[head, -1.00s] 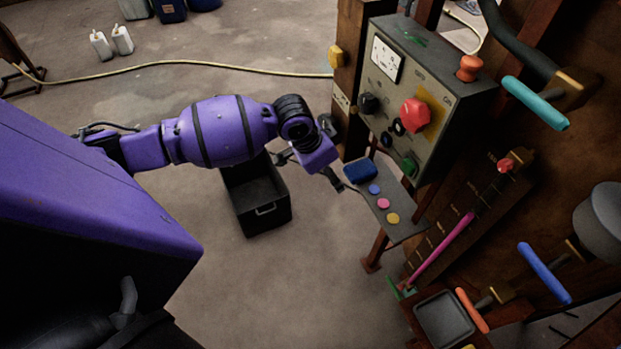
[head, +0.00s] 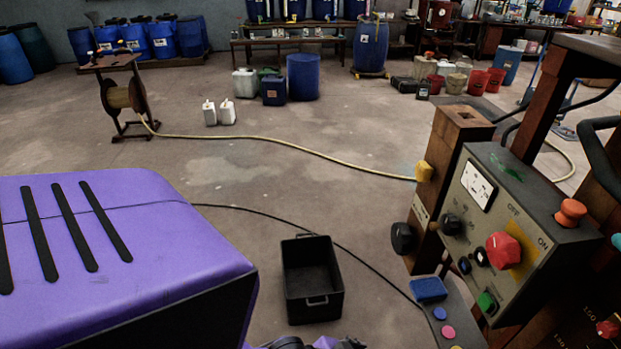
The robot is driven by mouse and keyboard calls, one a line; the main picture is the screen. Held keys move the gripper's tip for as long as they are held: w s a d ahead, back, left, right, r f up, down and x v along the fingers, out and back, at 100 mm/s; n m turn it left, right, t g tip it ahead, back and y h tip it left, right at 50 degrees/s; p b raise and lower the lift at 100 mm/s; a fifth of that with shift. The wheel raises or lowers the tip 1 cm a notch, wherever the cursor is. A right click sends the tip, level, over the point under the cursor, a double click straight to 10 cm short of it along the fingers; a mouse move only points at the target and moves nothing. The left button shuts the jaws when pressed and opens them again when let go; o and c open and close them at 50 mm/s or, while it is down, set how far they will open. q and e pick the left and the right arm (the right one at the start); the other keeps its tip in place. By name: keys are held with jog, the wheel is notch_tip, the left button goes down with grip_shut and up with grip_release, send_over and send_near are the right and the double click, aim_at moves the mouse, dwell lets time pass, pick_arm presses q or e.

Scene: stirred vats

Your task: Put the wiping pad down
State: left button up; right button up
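The wiping pad (head: 429,289) appears as a blue block lying on the upper end of the narrow grey shelf (head: 461,312) beside the control box. No gripper touches it in this view. A purple and black part of my arm shows at the bottom edge, left of the shelf. My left gripper is not in view, and neither is my right one.
Coloured discs lie on the shelf below the pad. The control box (head: 503,230) has a red knob (head: 503,249) and a green button (head: 487,302). An open black crate (head: 312,309) stands on the floor. A yellow hose (head: 262,139) crosses the floor, which is mostly clear.

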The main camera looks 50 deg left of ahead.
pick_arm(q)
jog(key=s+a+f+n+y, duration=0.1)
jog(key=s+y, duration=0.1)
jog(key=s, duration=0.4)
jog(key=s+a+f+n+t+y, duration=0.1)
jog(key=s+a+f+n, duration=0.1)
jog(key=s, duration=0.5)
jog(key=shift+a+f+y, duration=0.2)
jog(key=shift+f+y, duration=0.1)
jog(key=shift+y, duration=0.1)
